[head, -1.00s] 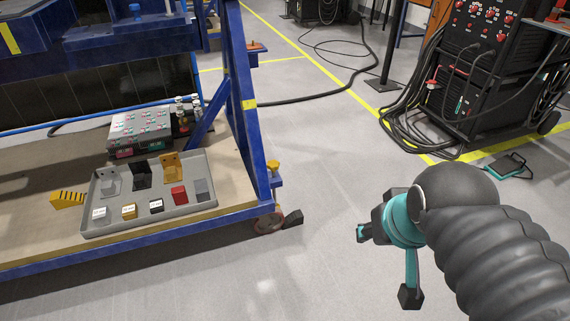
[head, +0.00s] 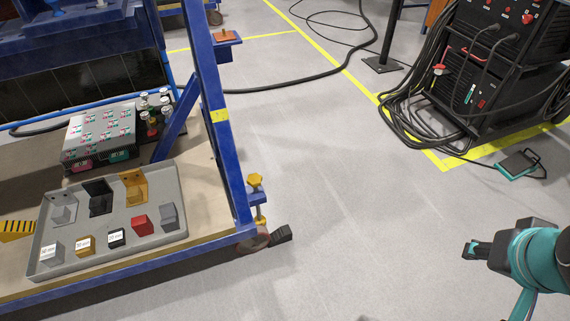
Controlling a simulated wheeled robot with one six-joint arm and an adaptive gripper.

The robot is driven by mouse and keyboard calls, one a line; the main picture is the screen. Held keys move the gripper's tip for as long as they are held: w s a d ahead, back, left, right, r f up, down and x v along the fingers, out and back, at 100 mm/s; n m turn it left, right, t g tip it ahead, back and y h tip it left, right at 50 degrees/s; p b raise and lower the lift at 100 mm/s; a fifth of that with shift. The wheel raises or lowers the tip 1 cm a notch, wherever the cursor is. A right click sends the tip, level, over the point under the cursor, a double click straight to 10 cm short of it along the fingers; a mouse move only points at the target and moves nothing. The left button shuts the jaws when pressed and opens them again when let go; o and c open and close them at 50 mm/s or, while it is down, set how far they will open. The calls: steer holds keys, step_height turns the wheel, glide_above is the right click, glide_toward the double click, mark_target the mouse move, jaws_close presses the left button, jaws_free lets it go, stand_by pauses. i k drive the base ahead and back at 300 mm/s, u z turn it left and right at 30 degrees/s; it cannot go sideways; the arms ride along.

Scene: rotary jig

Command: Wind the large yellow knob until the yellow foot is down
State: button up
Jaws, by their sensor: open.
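The yellow knob (head: 255,181) stands on top of a short upright screw on a blue bracket at the front right corner of the blue bench frame. Below the bracket a small yellowish part shows beside the frame; whether the yellow foot touches the floor cannot be made out. My gripper (head: 490,284) is at the lower right edge of the head view, open and empty, with its lower finger partly cut off. It is well to the right of the knob and apart from it.
A caster (head: 254,241) and a black wedge (head: 281,234) sit at the bench corner. A grey tray (head: 110,258) of blocks and brackets lies on the bench's lower shelf. A black welding cabinet (head: 505,75) with cables stands back right. Floor between bench and gripper is clear.

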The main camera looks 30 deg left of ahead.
mark_target(255, 180)
steer(key=u, duration=0.05)
steer(key=i, duration=0.7)
steer(key=u, duration=0.8)
steer(key=i, duration=0.4)
steer(key=u, duration=0.35)
